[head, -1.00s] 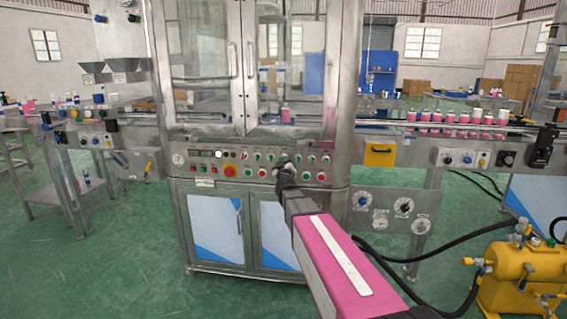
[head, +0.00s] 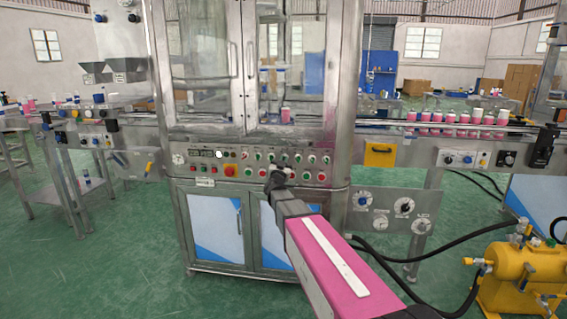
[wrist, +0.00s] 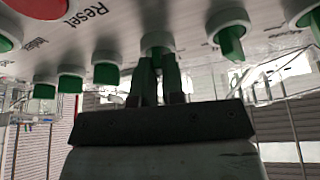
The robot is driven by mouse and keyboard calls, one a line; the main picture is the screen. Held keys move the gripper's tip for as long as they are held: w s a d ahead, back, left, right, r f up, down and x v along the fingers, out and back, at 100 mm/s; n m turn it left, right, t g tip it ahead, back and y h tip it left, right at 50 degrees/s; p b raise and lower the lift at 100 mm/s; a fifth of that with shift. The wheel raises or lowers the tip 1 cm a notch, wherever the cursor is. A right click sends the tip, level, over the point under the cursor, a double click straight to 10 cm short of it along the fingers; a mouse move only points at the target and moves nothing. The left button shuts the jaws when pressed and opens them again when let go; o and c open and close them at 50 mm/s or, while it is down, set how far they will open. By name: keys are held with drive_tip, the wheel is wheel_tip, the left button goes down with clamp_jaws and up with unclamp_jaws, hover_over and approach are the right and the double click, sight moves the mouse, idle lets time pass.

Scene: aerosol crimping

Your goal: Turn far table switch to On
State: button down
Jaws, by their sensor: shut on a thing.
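The control panel (head: 255,167) runs across the front of the steel machine, with rows of green and red knobs and buttons. In the wrist view a green switch knob (wrist: 157,41) with a pale round collar sits on the panel. My gripper (wrist: 159,68) is shut on this knob, its two fingers reaching up to either side of it. In the head view my gripper (head: 277,176) is against the panel's lower right part and hides the knob. The knob's label and the switch setting cannot be read.
More green knobs flank the held one in the wrist view, including one close to its right (wrist: 232,44). A red button (wrist: 40,8) marked Reset is at upper left. Conveyors with bottles (head: 450,118) extend either side; a yellow tank (head: 520,275) stands at lower right.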

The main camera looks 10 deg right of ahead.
drive_tip(key=shift+m+g+h, duration=0.45)
drive_tip(key=shift+m+h, duration=0.05)
drive_tip(key=shift+m, duration=0.8)
drive_tip(key=shift+m+g+h, duration=0.45)
drive_tip(key=shift+m+h, duration=0.05)
drive_tip(key=shift+m, duration=0.8)
drive_tip(key=c, duration=1.2)
unclamp_jaws()
drive_tip(key=shift+a, duration=0.1)
drive_tip(key=v, duration=1)
drive_tip(key=shift+s+a+f, duration=0.15)
drive_tip(key=shift+s+f, duration=0.05)
drive_tip(key=shift+s, duration=0.15)
